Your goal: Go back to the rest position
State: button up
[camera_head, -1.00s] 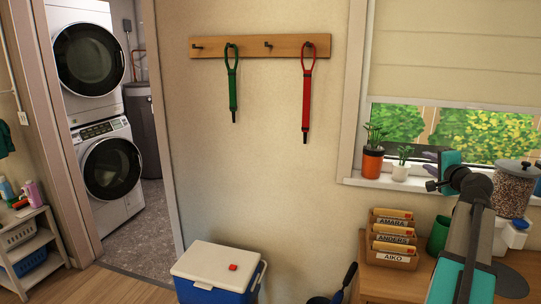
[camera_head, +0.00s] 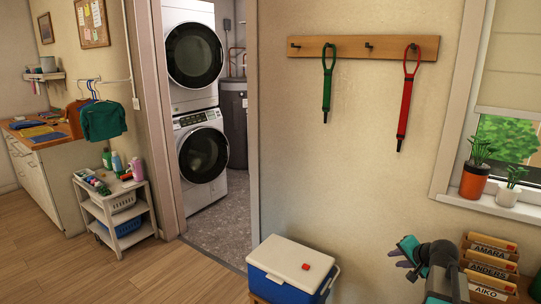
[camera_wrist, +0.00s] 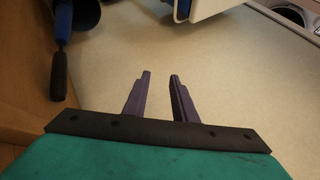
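My gripper (camera_head: 398,258) is in the lower right of the head view, in front of the beige wall. In the wrist view its two purple fingers (camera_wrist: 160,78) stand apart with nothing between them, only bare wall behind. My teal and grey forearm shows below it in the head view. The gripper touches nothing that I can see.
A blue cooler with white lid (camera_head: 293,262) stands left of my gripper. Name-labelled wooden boxes (camera_head: 488,270) sit close to its right. Stacked washers (camera_head: 203,155) stand beyond the doorway; a white cart (camera_head: 118,215) is at left. Wood floor at lower left is clear.

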jog(key=s+a+f+n+g+y, duration=0.1)
jog(key=s+a+f+n+g, duration=0.2)
jog(key=a+f, duration=0.55)
jog(key=s+a+f+n+g, duration=0.2)
jog(key=s+a+f+n, duration=0.1)
jog(key=a+f, duration=0.55)
jog(key=s+a+f+n+g+h, duration=0.1)
jog(key=s+a+f+n+g, duration=0.1)
jog(key=s+a+f+n, duration=0.3)
jog(key=s+a+f+g, duration=0.2)
jog(key=s+a+f, duration=0.1)
jog(key=s+a, duration=0.4)
jog(key=s+f+g, duration=0.2)
jog(key=s+f, duration=0.7)
jog(key=s, duration=0.3)
jog(key=s+a+f+g, duration=0.1)
jog(key=s+f+g, duration=0.2)
jog(key=s+f, duration=0.6)
jog(key=s, duration=0.4)
jog(key=shift+s+f+g+h, duration=0.15)
jog(key=shift+f+g+h, duration=0.15)
jog(key=shift+f, duration=0.05)
